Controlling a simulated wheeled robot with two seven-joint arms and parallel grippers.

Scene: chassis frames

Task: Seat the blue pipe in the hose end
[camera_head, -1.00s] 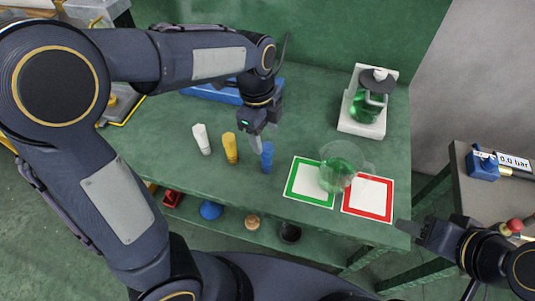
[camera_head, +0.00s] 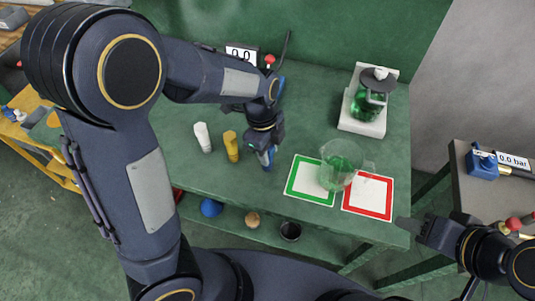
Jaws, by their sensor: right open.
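The blue pipe (camera_head: 269,164) stands on the green table (camera_head: 225,182), left of the green-bordered square. My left gripper (camera_head: 267,152) is down over the top of the pipe, with its fingers at it. The gripper hides most of the pipe, and I cannot tell whether the fingers are closed on it. My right gripper (camera_head: 416,227) is open and empty near the table's front right corner. I cannot make out the hose end for certain; a blue block (camera_head: 483,165) with a "0.0 bar" label and a dark tube is on the side table at the right.
A white pipe (camera_head: 202,137) and a yellow pipe (camera_head: 231,146) stand left of my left gripper. A flask on a white base (camera_head: 361,128) is behind.

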